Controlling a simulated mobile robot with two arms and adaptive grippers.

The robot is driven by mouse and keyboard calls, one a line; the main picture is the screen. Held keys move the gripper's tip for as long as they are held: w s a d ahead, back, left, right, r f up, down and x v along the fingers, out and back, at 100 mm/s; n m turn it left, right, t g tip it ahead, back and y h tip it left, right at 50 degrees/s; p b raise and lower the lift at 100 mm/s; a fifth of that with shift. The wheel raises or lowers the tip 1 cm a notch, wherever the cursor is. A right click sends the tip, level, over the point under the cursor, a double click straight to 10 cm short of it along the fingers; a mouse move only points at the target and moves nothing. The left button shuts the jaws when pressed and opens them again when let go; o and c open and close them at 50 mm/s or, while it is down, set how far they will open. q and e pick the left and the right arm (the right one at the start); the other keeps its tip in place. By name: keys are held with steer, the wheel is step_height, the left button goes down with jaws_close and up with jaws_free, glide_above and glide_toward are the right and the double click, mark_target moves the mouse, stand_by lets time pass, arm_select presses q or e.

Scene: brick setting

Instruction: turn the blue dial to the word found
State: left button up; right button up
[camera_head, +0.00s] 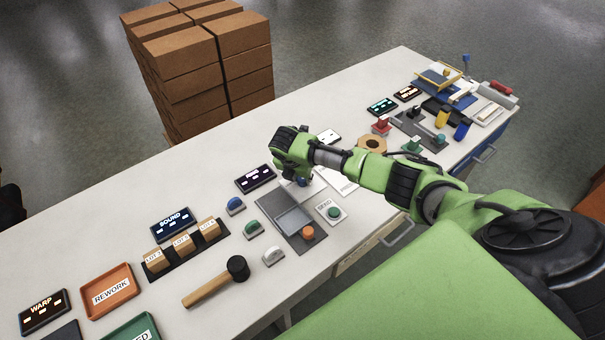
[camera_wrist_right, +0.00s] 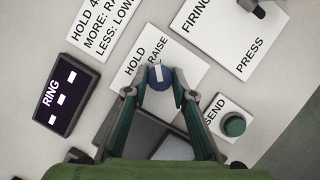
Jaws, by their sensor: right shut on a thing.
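The blue dial (camera_wrist_right: 154,84) sits on a white plate (camera_wrist_right: 184,64) printed with the words HOLD and RAISE. A white line marks the dial's top and points up toward RAISE in the wrist view; its exact setting is hard to tell. My right gripper (camera_wrist_right: 160,80) is shut on the dial, one finger on each side. In the head view the right gripper (camera_head: 300,176) reaches down over the table, and only a little of the dial (camera_head: 303,183) shows beneath it. My left gripper is not in view.
A green SEND button (camera_wrist_right: 234,125) stands close to the right of the dial. A RING display (camera_wrist_right: 62,97) is at left, a PRESS card (camera_wrist_right: 250,45) at upper right. A grey panel (camera_head: 272,207) with an orange knob (camera_head: 307,233) and a mallet (camera_head: 215,285) lie nearby.

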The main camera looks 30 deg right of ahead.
steer(key=shift+w+m+g+h, duration=0.1)
steer(key=shift+m+g+h, duration=0.25)
steer(key=shift+m, duration=1.25)
steer(key=o, duration=1.1)
steer(key=v, duration=1.2)
